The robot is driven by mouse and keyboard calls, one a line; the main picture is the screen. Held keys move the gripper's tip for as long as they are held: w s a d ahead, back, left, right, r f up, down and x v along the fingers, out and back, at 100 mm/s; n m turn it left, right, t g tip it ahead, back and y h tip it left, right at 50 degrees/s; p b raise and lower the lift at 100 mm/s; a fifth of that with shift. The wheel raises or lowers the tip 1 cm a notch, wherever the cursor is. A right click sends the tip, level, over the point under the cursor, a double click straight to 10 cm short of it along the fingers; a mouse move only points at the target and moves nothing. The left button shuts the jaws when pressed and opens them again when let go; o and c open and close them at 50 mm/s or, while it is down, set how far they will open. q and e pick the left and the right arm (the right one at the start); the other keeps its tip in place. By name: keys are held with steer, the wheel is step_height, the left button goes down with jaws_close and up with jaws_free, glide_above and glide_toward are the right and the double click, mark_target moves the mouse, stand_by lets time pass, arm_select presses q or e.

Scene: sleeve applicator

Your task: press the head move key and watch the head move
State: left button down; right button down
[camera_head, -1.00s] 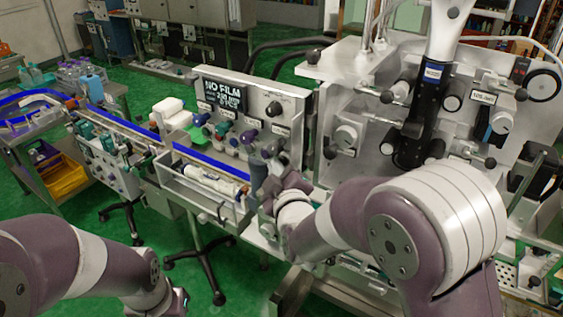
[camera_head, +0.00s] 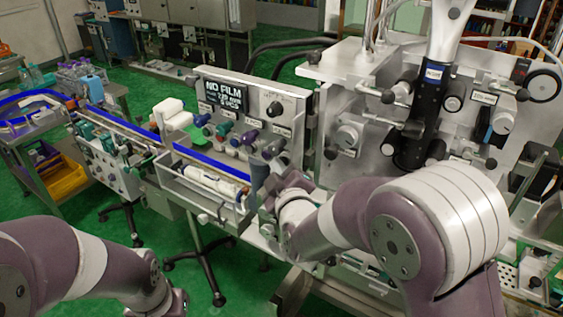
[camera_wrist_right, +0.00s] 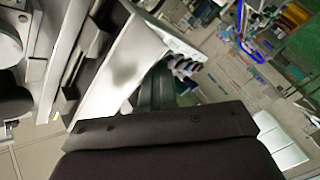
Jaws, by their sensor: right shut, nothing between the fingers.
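The control panel (camera_head: 297,105) stands in the middle of the head view, with a lit screen (camera_head: 223,95) that begins with NO FILM. Below the screen is a row of several coloured knobs or keys (camera_head: 250,137); their labels are too small to read, so I cannot tell which is the head move key. The dark applicator head column (camera_head: 428,110) stands to the right. My right gripper (camera_head: 262,183) is shut and empty, in front of and below the panel's lower right part. Its fingers point toward the coloured row in the right wrist view (camera_wrist_right: 157,88).
A conveyor with blue rails (camera_head: 205,163) runs left of my right gripper, with a tray holding white rolls (camera_head: 212,182) in front. A round black knob (camera_head: 274,109) sits on the panel. A yellow bin (camera_head: 66,184) is at the left. Green floor lies between my arms.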

steer(key=shift+s+a, duration=0.35)
steer(key=shift+s, duration=0.3)
steer(key=s+a, duration=0.1)
steer(key=s, duration=0.1)
steer(key=s+a, duration=0.2)
stand_by(0.7)
